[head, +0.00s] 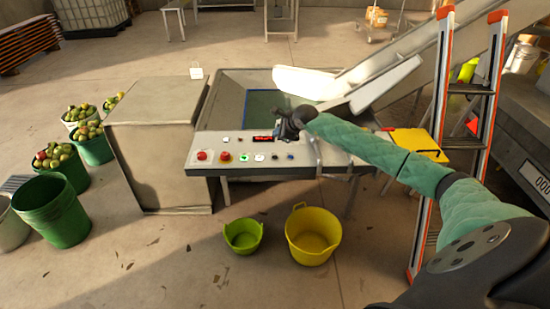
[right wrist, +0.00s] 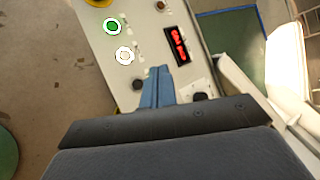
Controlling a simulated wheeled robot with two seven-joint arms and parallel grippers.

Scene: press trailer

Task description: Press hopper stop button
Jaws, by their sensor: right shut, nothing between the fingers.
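The control panel (head: 222,169) is a light grey sloped board in the middle of the head view. From left to right it carries a red button (head: 202,155), a red button on yellow (head: 225,156), a green button (head: 244,157), a white button (head: 259,157) and dark knobs (head: 275,157). The labels are too small to read, so I cannot tell which is the hopper stop. My right gripper (head: 281,130) is shut and empty above the panel. In the right wrist view its blue fingertips (right wrist: 158,72) show beside the white button (right wrist: 125,55), below the green button (right wrist: 113,27). My left gripper is out of view.
A red-lit display (right wrist: 177,45) is near my fingertips. A grey hopper (head: 226,100) and a conveyor (head: 385,85) stand behind the panel. A stepladder (head: 433,150) is at the right. Yellow (head: 313,250) and green (head: 242,238) tubs sit on the floor in front.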

